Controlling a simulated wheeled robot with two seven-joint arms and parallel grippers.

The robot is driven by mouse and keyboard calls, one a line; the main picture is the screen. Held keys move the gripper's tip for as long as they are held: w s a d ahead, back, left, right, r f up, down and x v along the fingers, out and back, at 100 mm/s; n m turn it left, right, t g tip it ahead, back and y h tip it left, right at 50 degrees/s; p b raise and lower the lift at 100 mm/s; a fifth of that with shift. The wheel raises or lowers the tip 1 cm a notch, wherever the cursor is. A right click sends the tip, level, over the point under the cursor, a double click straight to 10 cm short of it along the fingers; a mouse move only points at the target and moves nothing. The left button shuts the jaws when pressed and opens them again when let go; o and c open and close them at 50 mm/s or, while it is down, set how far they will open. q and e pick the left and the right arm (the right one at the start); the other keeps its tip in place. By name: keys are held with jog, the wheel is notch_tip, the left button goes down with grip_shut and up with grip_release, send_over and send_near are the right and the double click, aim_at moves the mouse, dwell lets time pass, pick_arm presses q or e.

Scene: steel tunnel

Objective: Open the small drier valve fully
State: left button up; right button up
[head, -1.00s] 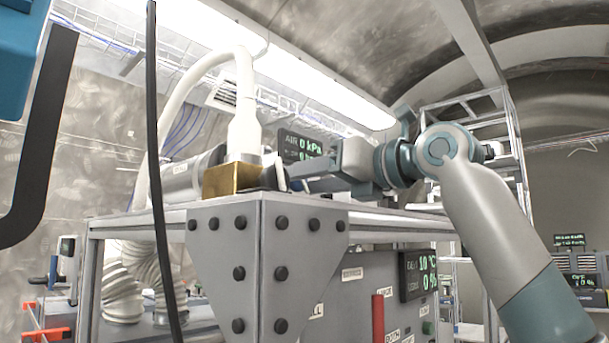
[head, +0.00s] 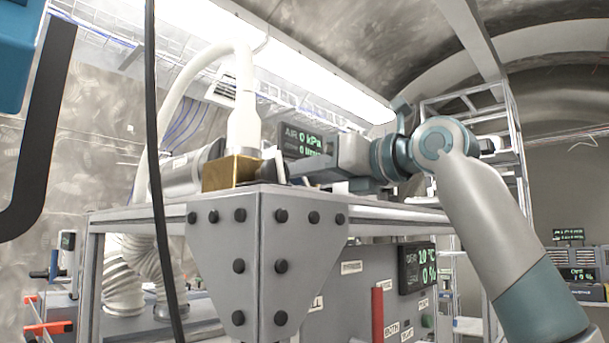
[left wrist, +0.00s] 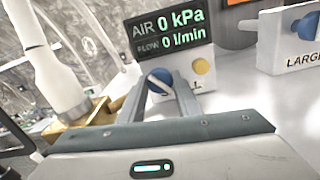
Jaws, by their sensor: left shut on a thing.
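The small drier valve is a blue round knob (left wrist: 160,80) with a pale stripe, on a light panel below a dark display, in the left wrist view. Its label is mostly hidden; only its end shows. My left gripper (left wrist: 161,90) has one finger on each side of the knob and is shut on it. In the head view my left gripper (head: 285,171) is at the bench top beside a brass block; the knob is hidden there. The air display (left wrist: 170,34) reads 0 kPa and 0 l/min. My right gripper is not in view.
A brass block (head: 229,172) with a white hose (head: 243,110) stands left of the gripper. A yellow button (left wrist: 202,66) is right of the knob. Another blue knob (left wrist: 305,26), labelled LARGE, is farther right. A black cable (head: 155,170) hangs in front.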

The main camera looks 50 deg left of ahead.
pick_arm(q)
jog(key=n, duration=0.3)
jog(key=shift+n+b, duration=0.35)
jog(key=shift+n, duration=0.05)
jog(key=shift+w+n, duration=0.1)
jog(key=shift+n, duration=1.2)
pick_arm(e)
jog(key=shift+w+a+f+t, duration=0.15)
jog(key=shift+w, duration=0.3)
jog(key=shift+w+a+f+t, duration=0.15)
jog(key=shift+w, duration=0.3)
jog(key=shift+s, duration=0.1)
pick_arm(q)
jog(key=o, duration=1.1)
jog(key=shift+c, duration=0.2)
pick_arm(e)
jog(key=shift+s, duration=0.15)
pick_arm(q)
jog(key=shift+d, duration=0.15)
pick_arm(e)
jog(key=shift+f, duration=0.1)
